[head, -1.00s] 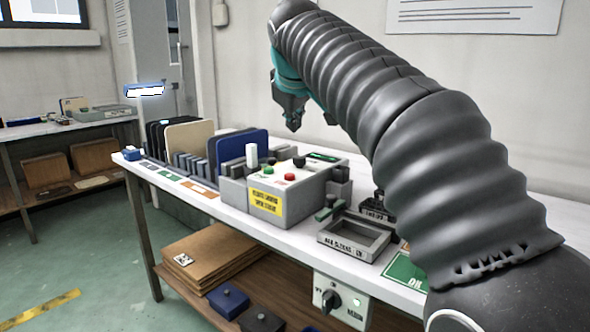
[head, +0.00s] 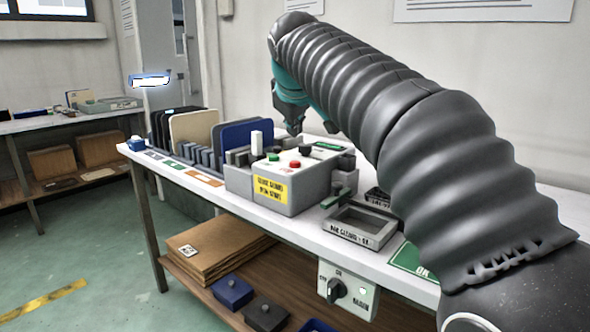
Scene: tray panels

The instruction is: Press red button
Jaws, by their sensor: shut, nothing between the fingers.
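The red button (head: 295,164) sits on top of a grey control box (head: 315,186) with a yellow label on its front. A green button (head: 273,157) and a black knob (head: 305,151) are beside it on the same top face. A white upright block (head: 257,143) stands at the box's left end. My gripper (head: 294,131) is shut and empty, pointing down above and behind the box, apart from the red button.
A rack of panels (head: 194,130), including a beige and a blue one (head: 240,138), stands left of the box. A grey open tray (head: 360,228) lies to the right. A switch box (head: 347,290) hangs at the table's front.

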